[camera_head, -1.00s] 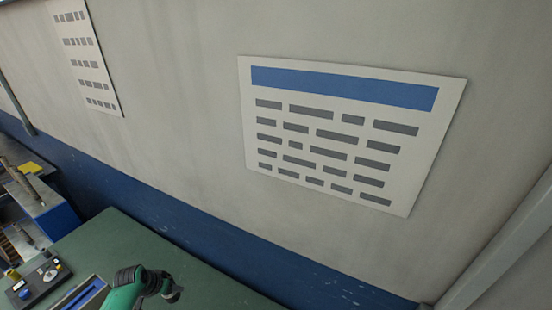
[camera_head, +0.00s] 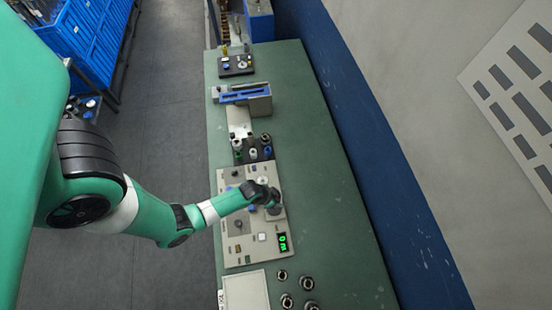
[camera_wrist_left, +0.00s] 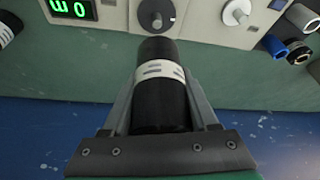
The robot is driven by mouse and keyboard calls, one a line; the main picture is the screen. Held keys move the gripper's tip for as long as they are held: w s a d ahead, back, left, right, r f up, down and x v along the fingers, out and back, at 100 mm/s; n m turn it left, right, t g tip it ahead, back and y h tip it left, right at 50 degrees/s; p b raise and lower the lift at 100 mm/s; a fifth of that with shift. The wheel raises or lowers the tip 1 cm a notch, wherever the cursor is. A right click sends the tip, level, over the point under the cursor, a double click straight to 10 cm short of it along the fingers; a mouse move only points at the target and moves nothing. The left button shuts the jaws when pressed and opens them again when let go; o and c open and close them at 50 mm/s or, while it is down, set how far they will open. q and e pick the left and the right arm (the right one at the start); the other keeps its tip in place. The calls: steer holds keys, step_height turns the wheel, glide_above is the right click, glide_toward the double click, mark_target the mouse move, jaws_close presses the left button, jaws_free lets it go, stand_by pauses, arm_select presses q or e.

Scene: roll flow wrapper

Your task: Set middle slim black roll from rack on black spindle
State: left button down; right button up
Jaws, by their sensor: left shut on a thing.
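My left gripper (camera_wrist_left: 160,115) is shut on a slim black roll (camera_wrist_left: 158,110) with a white label band. The roll lies lengthwise between the two fingers. In the head view my left gripper (camera_head: 270,197) is over the grey control panel. A dark round spindle or knob (camera_wrist_left: 156,14) on a light square plate shows just beyond the roll's far end; I cannot tell whether they touch. The rack (camera_head: 253,148) holds several small rolls, and some rolls (camera_wrist_left: 297,42) show at the wrist view's right edge. My right gripper is not in view.
The panel (camera_head: 232,252) carries a green display (camera_head: 282,242) and a white knob (camera_wrist_left: 237,12). Several dark rolls (camera_head: 287,300) stand near a pale board (camera_head: 246,292). A blue and grey fixture (camera_head: 245,95) stands behind the rack. The green bench (camera_head: 335,200) is clear towards the wall.

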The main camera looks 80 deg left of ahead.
arm_select(q)
steer(key=shift+f+b, duration=2.4)
steer(key=shift+f, duration=0.15)
steer(key=shift+r, duration=0.2)
steer(key=shift+f, duration=0.15)
steer(key=shift+f, duration=0.35)
steer(key=shift+f, duration=0.1)
steer(key=shift+f+b, duration=0.5)
steer(key=shift+b, duration=0.2)
steer(key=shift+f+b, duration=0.9)
steer(key=shift+f, duration=0.15)
